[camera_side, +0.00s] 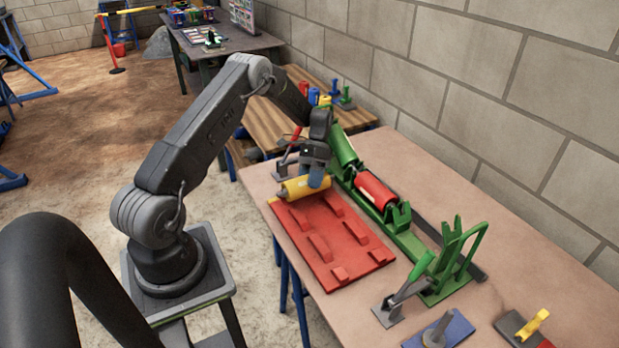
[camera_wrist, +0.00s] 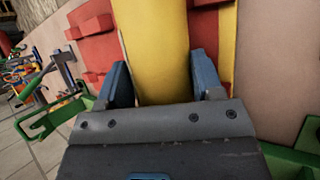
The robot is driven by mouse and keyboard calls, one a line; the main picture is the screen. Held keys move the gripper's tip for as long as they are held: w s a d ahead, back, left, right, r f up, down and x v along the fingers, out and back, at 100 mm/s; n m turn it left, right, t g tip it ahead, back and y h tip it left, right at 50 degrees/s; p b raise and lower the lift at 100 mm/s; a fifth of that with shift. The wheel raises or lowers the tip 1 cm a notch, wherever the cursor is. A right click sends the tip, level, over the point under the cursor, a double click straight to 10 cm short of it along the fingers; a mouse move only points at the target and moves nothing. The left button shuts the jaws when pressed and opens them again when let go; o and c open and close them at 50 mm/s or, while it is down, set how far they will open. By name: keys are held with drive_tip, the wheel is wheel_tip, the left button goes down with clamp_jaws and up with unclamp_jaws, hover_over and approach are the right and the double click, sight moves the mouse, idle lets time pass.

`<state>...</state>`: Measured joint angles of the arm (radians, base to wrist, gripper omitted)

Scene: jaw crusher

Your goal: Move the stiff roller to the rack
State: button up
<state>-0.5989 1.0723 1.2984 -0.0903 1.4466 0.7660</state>
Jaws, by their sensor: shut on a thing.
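My gripper (camera_side: 316,174) is shut on a yellow roller (camera_side: 294,189) at the far end of a red rack (camera_side: 343,248). In the wrist view the yellow roller (camera_wrist: 152,50) lies between the two blue fingers (camera_wrist: 160,88). The red rack has several raised blocks and no other roller on it. I cannot tell whether the yellow roller touches the rack. A red roller (camera_side: 375,190) and a green roller (camera_side: 343,146) sit in a green frame (camera_side: 410,243) right of the rack. Which roller is the stiff one does not show.
A toggle clamp with a green handle (camera_side: 404,288) stands near the green frame's front end. A blue-based fixture (camera_side: 440,330) and a yellow-handled clamp (camera_side: 523,328) stand at the front. A grey clamp with a red handle (camera_side: 287,160) stands behind the gripper. Bare tabletop (camera_side: 530,240) lies right of the frame.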

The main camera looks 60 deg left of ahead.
drive_tip(key=shift+f, duration=1.15)
drive_tip(key=o, duration=1.4)
drive_tip(key=v, duration=0.6)
drive_tip(key=shift+w+a+r, duration=0.2)
drive_tip(key=shift+r, duration=0.1)
drive_tip(key=shift+w+a+r, duration=0.15)
drive_tip(key=shift+r, duration=0.15)
